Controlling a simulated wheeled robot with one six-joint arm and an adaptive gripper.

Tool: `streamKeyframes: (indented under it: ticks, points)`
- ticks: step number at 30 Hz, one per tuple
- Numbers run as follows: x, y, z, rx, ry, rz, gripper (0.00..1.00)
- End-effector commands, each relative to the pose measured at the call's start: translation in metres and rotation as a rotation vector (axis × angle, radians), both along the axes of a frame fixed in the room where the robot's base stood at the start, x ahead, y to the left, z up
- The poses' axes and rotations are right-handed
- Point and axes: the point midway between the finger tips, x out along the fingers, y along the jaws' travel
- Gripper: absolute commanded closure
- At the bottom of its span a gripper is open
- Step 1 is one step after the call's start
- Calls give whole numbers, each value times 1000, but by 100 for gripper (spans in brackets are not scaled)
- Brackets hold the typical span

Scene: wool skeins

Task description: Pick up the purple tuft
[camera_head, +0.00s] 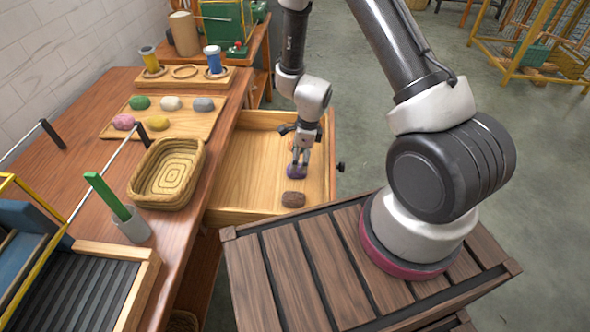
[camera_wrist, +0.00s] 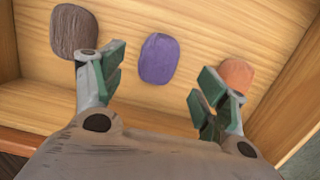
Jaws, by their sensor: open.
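The purple tuft (camera_head: 296,171) lies in the open wooden drawer. In the wrist view the purple tuft (camera_wrist: 159,59) is an upright oval on the drawer floor, ahead of and between my open fingers. My gripper (camera_head: 301,158) points down over the drawer, right at the tuft, and hides part of it in the head view. In the wrist view my gripper (camera_wrist: 158,88) is open with nothing between its pads. A brown tuft (camera_wrist: 74,32) lies to the left of the purple one, and an orange tuft (camera_wrist: 236,74) lies to the right, near the right finger.
The drawer (camera_head: 236,172) has low walls around the tufts; its left part is bare. A woven basket (camera_head: 190,148) stands on the table beside it. A wooden board (camera_head: 185,124) holds several coloured tufts. A green stick stands in a cup (camera_head: 133,227) at the table edge.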

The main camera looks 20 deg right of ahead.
Motion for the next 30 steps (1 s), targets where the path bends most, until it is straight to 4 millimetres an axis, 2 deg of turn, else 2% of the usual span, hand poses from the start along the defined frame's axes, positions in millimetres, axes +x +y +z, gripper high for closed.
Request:
streamKeyframes:
  ticks: [7,11,17,23,30]
  points:
    - [0,6,-38,0,3,-1,27]
    - [1,7,-46,0,1,1,27]
    - [1,8,-46,0,1,3,27]
    - [1,8,-45,0,1,3,60]
    - [1,7,-45,0,1,3,62]
